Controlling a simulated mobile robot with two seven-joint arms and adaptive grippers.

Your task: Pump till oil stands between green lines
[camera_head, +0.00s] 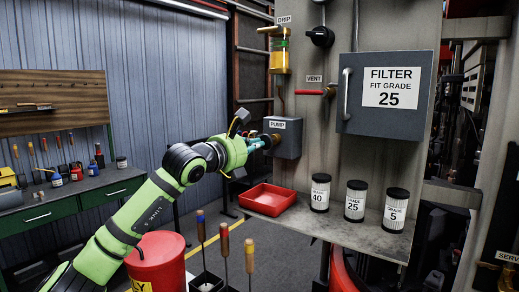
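The oil sight glass (280,58) under the DRIP label is on the panel at upper centre. Amber fills its lower part and green marking shows near its top; the exact oil level against the lines is too small to tell. The grey PUMP box (286,138) is on the panel below it. My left gripper (268,141) reaches in from the left, its fingertips at the left side of the pump box, around or against a small brownish knob or handle. Whether the fingers are shut on it is too small to tell. My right gripper is not in view.
A grey filter box (384,122) reading FIT GRADE 25 is shut at right. Filters marked 40 (320,205), 25 (355,213) and 5 (395,222) stand on the shelf, beside a red tray (267,199). A red VENT lever (315,92) is above.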

